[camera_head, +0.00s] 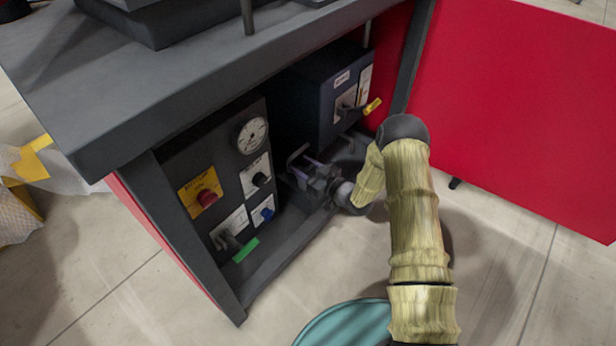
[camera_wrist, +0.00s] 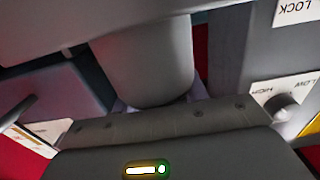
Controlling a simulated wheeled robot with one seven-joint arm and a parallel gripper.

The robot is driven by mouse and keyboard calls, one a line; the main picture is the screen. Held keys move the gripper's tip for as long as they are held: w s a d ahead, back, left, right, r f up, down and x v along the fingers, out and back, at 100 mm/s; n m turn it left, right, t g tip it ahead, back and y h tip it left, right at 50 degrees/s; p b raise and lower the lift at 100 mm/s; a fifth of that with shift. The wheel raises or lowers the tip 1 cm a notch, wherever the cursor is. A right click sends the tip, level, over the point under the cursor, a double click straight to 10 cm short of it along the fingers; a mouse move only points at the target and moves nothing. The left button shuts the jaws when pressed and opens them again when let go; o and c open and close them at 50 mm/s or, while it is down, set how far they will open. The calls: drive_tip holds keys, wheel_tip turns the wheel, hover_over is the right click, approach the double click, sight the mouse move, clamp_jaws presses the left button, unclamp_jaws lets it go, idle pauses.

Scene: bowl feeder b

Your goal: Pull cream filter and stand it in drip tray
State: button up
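My gripper (camera_head: 303,168) reaches into the open cabinet bay, between two dark control boxes. In the wrist view a pale grey cylinder (camera_wrist: 145,60) stands directly in front of the gripper, with small purple finger parts at both sides of its near end. It may be the cream filter, in shadow; its far end runs up behind a grey overhang. Whether the fingers press on it or stand around it cannot be told. In the head view the cylinder cannot be made out clearly. A round teal object (camera_head: 330,309) on the floor, partly cut off, may be the drip tray.
The left control box (camera_head: 248,168) has a gauge, knobs and a green-handled lever. The right box (camera_head: 328,92) has a yellow-tipped lever close to my arm. A worktop (camera_head: 170,95) covers the bay. A red panel (camera_head: 530,110) stands at right. The floor in front is mostly clear.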

drive_tip(key=shift+c, duration=1)
drive_tip(key=shift+r, duration=0.1)
wheel_tip(320, 180, up, 10)
drive_tip(key=p, duration=0.6)
drive_tip(key=s+d+r+m+t+h+p, duration=0.3)
drive_tip(key=s+d+r+m+h+p, duration=0.15)
drive_tip(key=d+r+p, duration=0.55)
drive_tip(key=s+d+r+m+t+h+p, duration=0.3)
drive_tip(key=d+r+h+p, duration=0.2)
drive_tip(key=d+r+p, duration=0.5)
wheel_tip(320, 180, up, 29)
drive_tip(key=s+m+t+h+p, duration=0.1)
drive_tip(key=s+m+h+p, duration=0.1)
drive_tip(key=p, duration=3.2)
drive_tip(key=m+h, duration=0.1)
drive_tip(key=h, duration=0.1)
drive_tip(key=shift+a+f+h+p, duration=0.15)
drive_tip(key=shift+a+h+p, duration=0.15)
drive_tip(key=shift+a+h, duration=0.05)
